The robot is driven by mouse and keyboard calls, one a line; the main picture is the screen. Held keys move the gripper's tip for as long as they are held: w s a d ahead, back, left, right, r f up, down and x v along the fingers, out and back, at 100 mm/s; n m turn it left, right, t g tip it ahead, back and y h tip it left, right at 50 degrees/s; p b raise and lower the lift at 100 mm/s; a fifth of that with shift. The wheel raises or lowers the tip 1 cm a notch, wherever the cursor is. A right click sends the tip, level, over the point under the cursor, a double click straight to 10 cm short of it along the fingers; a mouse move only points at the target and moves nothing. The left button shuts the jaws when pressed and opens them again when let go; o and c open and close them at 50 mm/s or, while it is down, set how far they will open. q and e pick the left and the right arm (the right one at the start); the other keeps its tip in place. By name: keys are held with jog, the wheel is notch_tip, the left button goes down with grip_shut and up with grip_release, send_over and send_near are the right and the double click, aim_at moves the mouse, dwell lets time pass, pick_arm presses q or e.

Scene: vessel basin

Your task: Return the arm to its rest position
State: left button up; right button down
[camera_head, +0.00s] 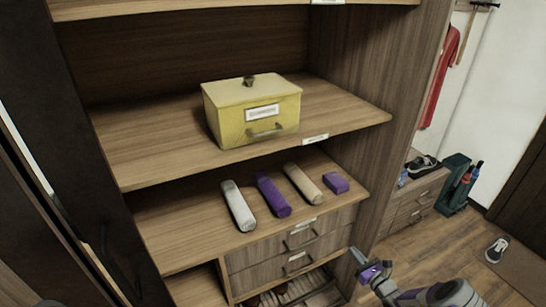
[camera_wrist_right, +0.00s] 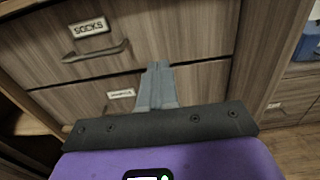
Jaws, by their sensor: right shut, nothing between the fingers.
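My right gripper (camera_head: 358,258) is low at the right of the cabinet in the head view, in front of its lower right edge. It is shut and empty, apart from everything on the shelves. In the right wrist view its two grey fingers (camera_wrist_right: 157,85) are together, in front of the drawer fronts. My right arm (camera_head: 425,292) reaches in from the bottom right. My left gripper does not show in the head view.
A yellow lidded box (camera_head: 252,112) stands on the middle shelf. Several rolled or boxed items, including a purple roll (camera_head: 272,194), lie on the shelf below. Two closed drawers, one labelled socks (camera_wrist_right: 90,27), are close to my right gripper. Open floor (camera_head: 470,250) lies at right.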

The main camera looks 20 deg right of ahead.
jog(key=shift+a, duration=0.1)
jog(key=s+a+f+n+g+y, duration=0.1)
jog(key=a+f+n+g+y, duration=0.25)
jog(key=a, duration=0.55)
jog(key=s+a+f+n+g+y, duration=0.2)
jog(key=a+n+g, duration=0.2)
jog(key=a, duration=0.5)
jog(key=s+a+f+n+g+y, duration=0.1)
jog(key=a+f+n+g+y, duration=0.25)
jog(key=a, duration=0.55)
jog(key=s+a+n+g+h, duration=0.3)
jog(key=s+a+n, duration=0.3)
jog(key=s+n, duration=0.2)
jog(key=s+a+f+n+g+h, duration=0.1)
jog(key=s+a+n+g+h, duration=0.2)
jog(key=s+a+n, duration=0.4)
jog(key=s+n, duration=0.1)
jog(key=n, duration=0.5)
jog(key=shift+a+g, duration=0.15)
jog(key=shift+g, duration=0.15)
jog(key=shift+f, duration=0.1)
